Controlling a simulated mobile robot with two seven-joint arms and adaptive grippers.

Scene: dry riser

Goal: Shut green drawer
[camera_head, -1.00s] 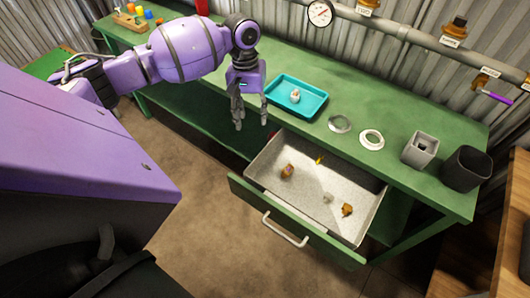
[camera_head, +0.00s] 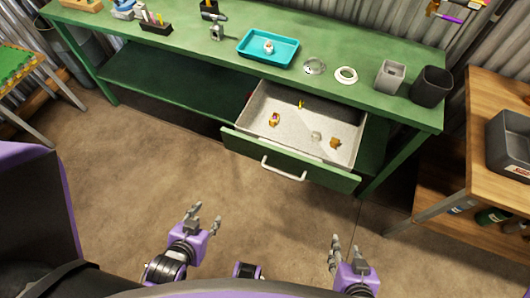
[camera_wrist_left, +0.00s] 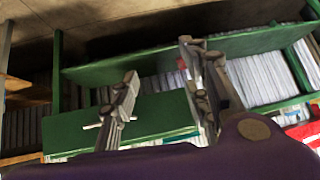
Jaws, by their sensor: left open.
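The green drawer (camera_head: 240,145) is pulled out from under the green bench, with its green front and pale handle (camera_head: 283,172) facing me. Its grey tray holds several small items. My left gripper (camera_head: 207,216) is open and empty, in front of and left of the drawer, apart from it. My right gripper (camera_head: 348,243) looks open and empty, in front of and right of the handle, also apart from the drawer. In the left wrist view the open fingers of my left gripper (camera_wrist_left: 158,82) show with green bench parts behind; I cannot tell the drawer there.
The green bench (camera_head: 325,40) carries a teal tray (camera_head: 257,58), two rings, a grey holder (camera_head: 390,76), a dark bin (camera_head: 431,87) and a drill (camera_head: 215,25). A wooden shelf unit (camera_head: 480,165) stands at the right. The floor before the drawer is clear.

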